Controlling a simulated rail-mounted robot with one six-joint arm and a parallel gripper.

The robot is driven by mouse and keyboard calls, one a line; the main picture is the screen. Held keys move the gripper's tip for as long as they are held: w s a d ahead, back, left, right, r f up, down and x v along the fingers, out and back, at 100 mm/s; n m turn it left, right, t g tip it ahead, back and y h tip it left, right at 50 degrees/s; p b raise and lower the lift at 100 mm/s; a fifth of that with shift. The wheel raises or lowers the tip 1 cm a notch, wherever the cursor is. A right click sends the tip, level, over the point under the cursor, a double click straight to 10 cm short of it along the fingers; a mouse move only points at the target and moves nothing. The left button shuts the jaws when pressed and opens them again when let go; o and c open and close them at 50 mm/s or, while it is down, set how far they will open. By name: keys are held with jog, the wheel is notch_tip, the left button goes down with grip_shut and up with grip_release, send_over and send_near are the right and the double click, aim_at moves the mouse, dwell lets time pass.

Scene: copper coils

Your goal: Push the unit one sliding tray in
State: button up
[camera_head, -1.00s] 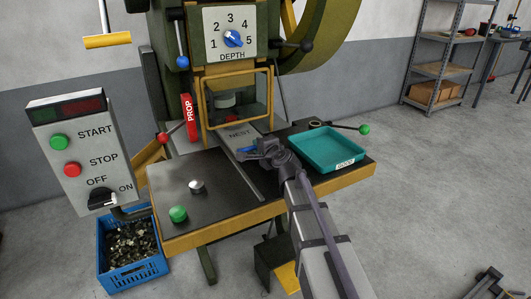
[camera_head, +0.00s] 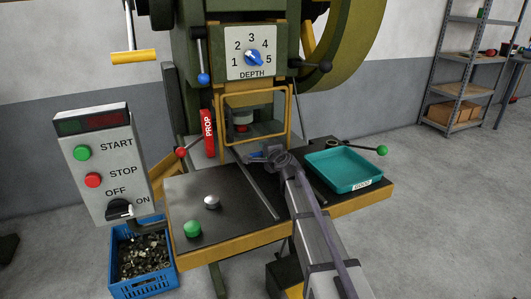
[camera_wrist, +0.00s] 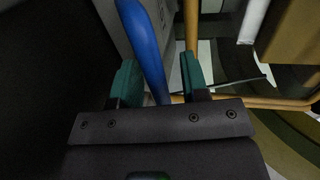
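The sliding tray lies at the mouth of the press, under the yellow guard frame. Its grey plate is mostly hidden by my gripper, and no NEST lettering is readable now. The tray's blue handle (camera_head: 257,155) shows at the gripper tip. In the wrist view the blue handle (camera_wrist: 147,45) runs between the teal fingers of my gripper (camera_wrist: 160,85). It lies close to the left finger, with a gap to the right one, so the fingers are apart. In the head view my gripper (camera_head: 268,157) is in front of the press opening.
A teal GOOD tray (camera_head: 343,168) sits on the bench right of my arm. A green-knobbed lever (camera_head: 380,150) and a red PROP bar (camera_head: 208,137) flank the opening. The control box (camera_head: 105,165) is further left.

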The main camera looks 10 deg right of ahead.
jog(key=p+v, duration=0.2)
jog(key=v, duration=0.9)
jog(key=shift+w+f, duration=0.1)
jog(key=shift+a, duration=0.15)
